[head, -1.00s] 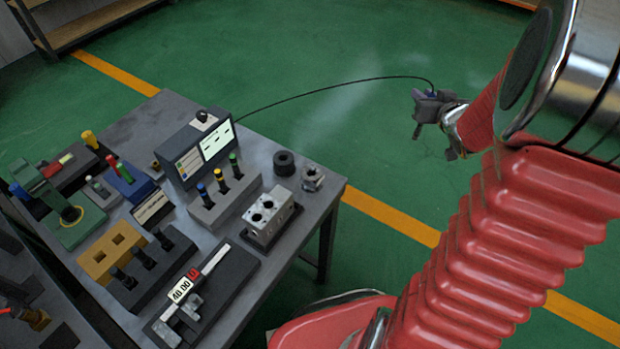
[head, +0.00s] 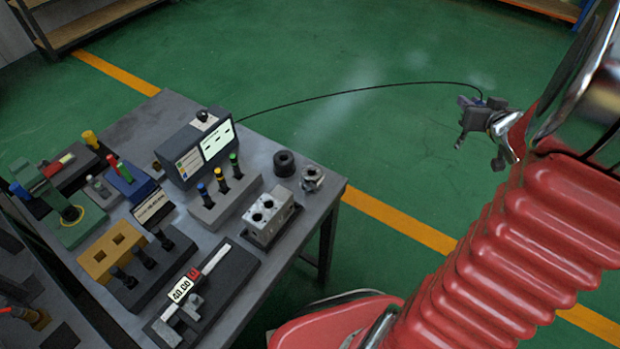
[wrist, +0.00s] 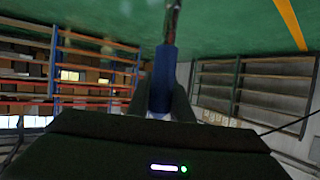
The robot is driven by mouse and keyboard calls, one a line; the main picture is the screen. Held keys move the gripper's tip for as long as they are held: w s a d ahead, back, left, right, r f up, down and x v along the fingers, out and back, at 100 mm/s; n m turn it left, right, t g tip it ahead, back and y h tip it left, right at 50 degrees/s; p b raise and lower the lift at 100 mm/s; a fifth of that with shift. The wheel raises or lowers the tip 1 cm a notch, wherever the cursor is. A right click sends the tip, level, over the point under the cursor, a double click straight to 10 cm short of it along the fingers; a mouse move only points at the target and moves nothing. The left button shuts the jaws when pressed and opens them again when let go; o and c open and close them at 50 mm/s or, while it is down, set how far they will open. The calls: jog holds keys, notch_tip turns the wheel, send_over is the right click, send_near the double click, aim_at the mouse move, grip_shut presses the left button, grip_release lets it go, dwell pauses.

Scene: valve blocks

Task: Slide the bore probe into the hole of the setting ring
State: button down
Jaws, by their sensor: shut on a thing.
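My gripper (head: 482,120) is raised over the green floor, right of the bench and well apart from it. It is shut on the bore probe, whose blue body (wrist: 163,75) shows between the fingers in the wrist view; a thinner dark and metallic shaft (wrist: 172,22) runs on to the top edge. A black cable joins the probe to the readout box (head: 201,148). A dark ring (head: 284,160) and a metallic ring-shaped piece (head: 312,178) stand at the bench's right corner; I cannot tell for sure which is the setting ring. Both are clear of the probe.
The bench also bears a grey valve block (head: 270,216) with bores, a plug stand (head: 224,200), a black caliper stand (head: 225,290) and a green fixture (head: 75,222). The cable (head: 345,92) arcs over open floor. Shelves (wrist: 90,75) stand in the distance.

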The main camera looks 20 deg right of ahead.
dwell(0.3)
jog(key=w+a+f+n+y, duration=0.1)
jog(key=w+a, duration=0.3)
jog(key=a, duration=0.7)
jog(key=w+a+f+n+y, duration=0.1)
jog(key=w+a, duration=0.4)
jog(key=a, duration=0.6)
jog(key=w+a+f+n+y, duration=0.1)
jog(key=w+a, duration=0.4)
jog(key=a, duration=0.6)
notch_tip(320, 180, down, 3)
jog(key=shift+w+a+r+n+t+y, duration=0.15)
jog(key=shift+a+n+t+y, duration=0.2)
jog(key=shift+y, duration=0.35)
jog(key=shift+d, duration=0.1)
